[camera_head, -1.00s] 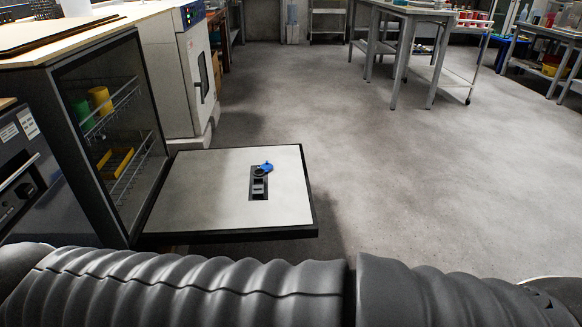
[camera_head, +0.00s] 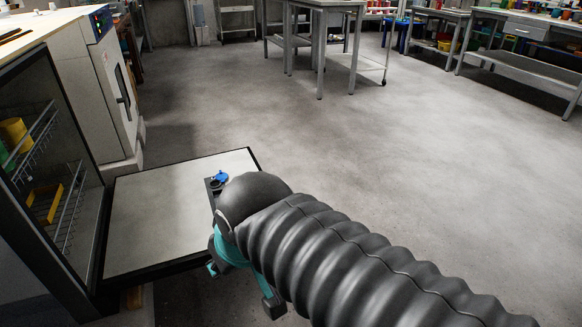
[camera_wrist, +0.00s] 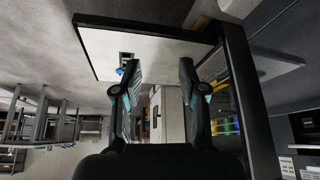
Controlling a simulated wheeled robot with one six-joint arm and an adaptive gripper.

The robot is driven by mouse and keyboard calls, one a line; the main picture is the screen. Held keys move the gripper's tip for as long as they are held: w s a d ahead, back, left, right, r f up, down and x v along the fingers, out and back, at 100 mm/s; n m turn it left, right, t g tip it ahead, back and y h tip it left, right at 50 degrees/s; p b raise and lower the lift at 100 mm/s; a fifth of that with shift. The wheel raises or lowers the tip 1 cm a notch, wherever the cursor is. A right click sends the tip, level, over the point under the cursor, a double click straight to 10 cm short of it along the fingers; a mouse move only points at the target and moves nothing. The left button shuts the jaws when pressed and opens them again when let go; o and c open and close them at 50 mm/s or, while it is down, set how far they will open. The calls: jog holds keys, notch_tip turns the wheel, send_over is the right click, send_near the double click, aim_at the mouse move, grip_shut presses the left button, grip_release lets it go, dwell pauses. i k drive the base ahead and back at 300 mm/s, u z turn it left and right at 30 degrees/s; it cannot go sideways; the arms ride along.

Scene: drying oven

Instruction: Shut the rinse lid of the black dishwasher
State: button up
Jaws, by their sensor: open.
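The black dishwasher (camera_head: 60,258) stands at the left with its door (camera_head: 150,218) lowered flat; the door's pale inner face is up. The rinse lid (camera_head: 221,175) is a small blue cap in a dark panel on that face. It appears raised beside a dark round opening, so it looks open. My arm hides part of the panel. My gripper (camera_head: 243,287) hangs past the door's near right edge, apart from the lid. In the wrist view, which is upside down, my gripper (camera_wrist: 160,75) is open and empty, with the blue lid (camera_wrist: 120,71) beyond the left finger.
The dishwasher racks hold a yellow cup (camera_head: 14,133) and a yellow tray (camera_head: 45,203). A white oven (camera_head: 100,90) stands behind the door. Grey tables (camera_head: 325,40) stand at the back. The floor right of the door is clear.

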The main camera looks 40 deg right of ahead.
aim_at(222, 176)
jog(key=z, duration=1.6)
jog(key=i, duration=1.35)
jog(key=u, duration=1.1)
